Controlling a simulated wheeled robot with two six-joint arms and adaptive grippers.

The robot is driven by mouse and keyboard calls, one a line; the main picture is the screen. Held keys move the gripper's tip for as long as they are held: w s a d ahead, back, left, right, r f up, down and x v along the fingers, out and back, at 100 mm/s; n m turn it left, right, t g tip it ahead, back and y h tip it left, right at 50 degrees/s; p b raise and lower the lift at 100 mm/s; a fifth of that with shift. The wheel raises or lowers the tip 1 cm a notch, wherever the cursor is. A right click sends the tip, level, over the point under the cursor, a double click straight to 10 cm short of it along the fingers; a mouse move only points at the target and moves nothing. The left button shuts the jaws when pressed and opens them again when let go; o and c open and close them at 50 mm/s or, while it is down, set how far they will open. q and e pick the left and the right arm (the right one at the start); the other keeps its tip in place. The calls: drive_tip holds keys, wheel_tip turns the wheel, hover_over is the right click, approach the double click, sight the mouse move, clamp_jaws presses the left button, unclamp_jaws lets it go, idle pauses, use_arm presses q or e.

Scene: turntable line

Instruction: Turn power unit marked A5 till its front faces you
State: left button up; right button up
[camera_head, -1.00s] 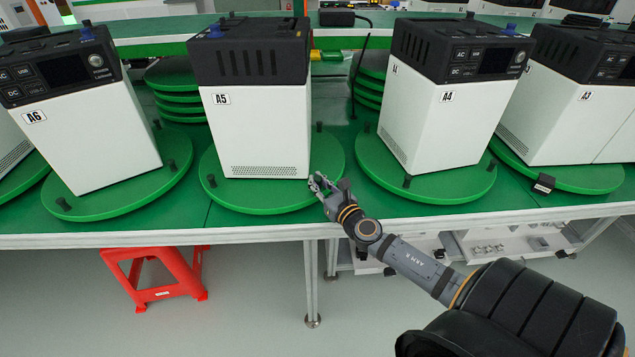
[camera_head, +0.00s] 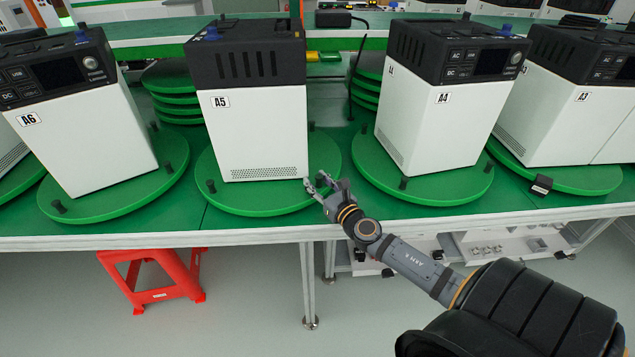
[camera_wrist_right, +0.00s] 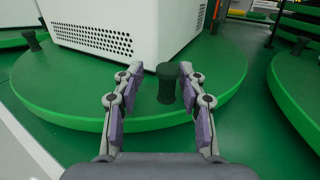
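The power unit A5 (camera_head: 252,130) is a white box with a black top, upright on a round green turntable (camera_head: 222,200). The side towards me has vent slots and small holes; no screen shows on it. My right gripper (camera_head: 314,184) is at the turntable's near right rim. In the right wrist view the gripper (camera_wrist_right: 158,80) is open, with a dark peg (camera_wrist_right: 166,82) of the turntable between its fingers. Gaps show on both sides of the peg. The white unit (camera_wrist_right: 130,30) stands just beyond it. My left gripper is not in view.
Unit A6 (camera_head: 85,140) stands on a turntable to the left, units A4 (camera_head: 425,125) and A3 (camera_head: 570,115) to the right. Other pegs (camera_head: 211,186) rise from A5's turntable. A red stool (camera_head: 155,275) is under the table's front edge.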

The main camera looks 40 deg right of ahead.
drive_tip(key=s, duration=1.2)
drive_tip(key=shift+a, duration=0.35)
